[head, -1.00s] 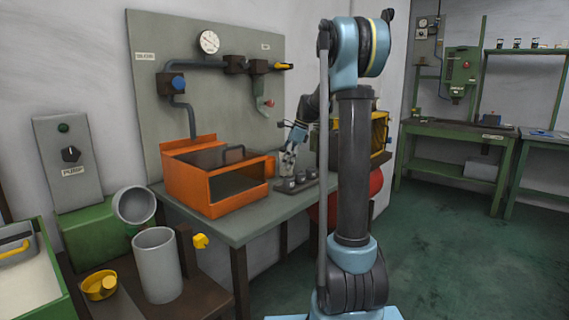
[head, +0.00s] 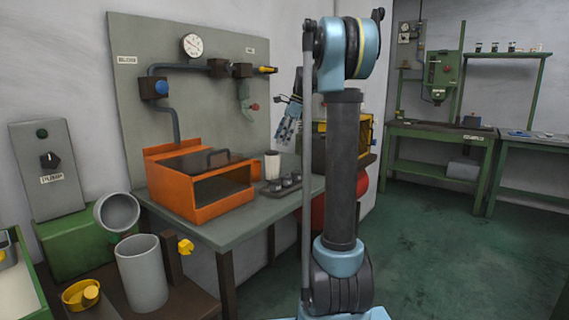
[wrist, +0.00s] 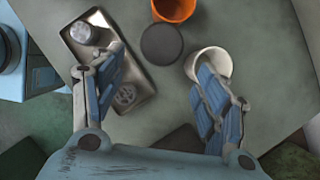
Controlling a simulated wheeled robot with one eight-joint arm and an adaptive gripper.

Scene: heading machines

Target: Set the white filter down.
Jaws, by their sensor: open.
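The white filter (head: 272,165) stands upright on the grey bench (head: 232,231), between the orange box and a small tray. In the wrist view the filter (wrist: 210,58) is a pale round shape by my right finger, which covers part of it. My gripper (head: 286,128) is raised above the bench, higher than the filter and apart from it in the head view.
The tray (wrist: 143,85) holds round metal parts. A dark disc (wrist: 162,44) and an orange round part (wrist: 174,9) lie near the filter. The orange box (head: 200,206) stands left of the filter. A grey cylinder (head: 141,274) stands at the front left.

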